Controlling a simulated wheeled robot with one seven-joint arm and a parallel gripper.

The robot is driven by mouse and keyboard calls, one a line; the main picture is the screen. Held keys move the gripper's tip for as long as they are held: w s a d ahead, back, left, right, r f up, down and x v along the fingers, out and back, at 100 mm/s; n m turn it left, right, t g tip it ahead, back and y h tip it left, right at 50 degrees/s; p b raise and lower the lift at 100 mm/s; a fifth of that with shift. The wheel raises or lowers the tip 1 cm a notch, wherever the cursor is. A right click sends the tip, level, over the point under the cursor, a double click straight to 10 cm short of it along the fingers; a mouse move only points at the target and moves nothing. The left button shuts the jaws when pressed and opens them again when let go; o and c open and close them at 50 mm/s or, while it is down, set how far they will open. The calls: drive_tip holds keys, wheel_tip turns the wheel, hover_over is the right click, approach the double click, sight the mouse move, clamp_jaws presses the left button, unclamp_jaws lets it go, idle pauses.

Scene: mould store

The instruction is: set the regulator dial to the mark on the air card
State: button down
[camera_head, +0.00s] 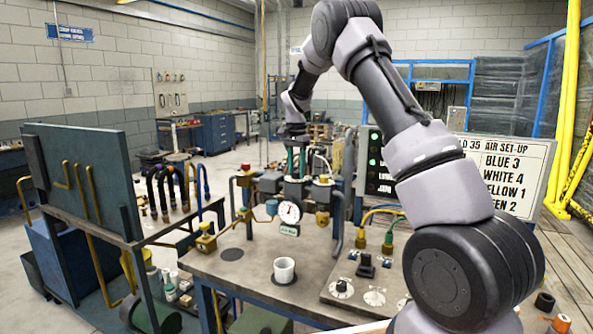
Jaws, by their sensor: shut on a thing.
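My gripper (295,163) points down at the back of the bench, its greenish fingers shut on a dark part of the regulator assembly (293,188); the grip itself is small and partly hidden. A round white gauge (290,212) with a green label faces me just below; its needle is too small to read. The air card (516,165) is a white board at the right headed "AIR SET-UP". It shows "BLUE 3" and "WHITE 4"; the yellow line ends in 1 and the green line in 2. My arm covers its left part.
A white cup (285,270) stands at the bench front. Brass and red fittings (245,180) flank the gauge. A dark upright panel (82,180) and hooked pipes stand left.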

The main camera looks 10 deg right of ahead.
drive_tip(key=shift+m, duration=0.3)
drive_tip(key=shift+c, duration=2)
unclamp_jaws()
drive_tip(key=shift+r, duration=0.1)
wheel_tip(320, 180, up, 11)
drive_tip(key=shift+f, duration=0.2)
drive_tip(key=shift+r, duration=0.1)
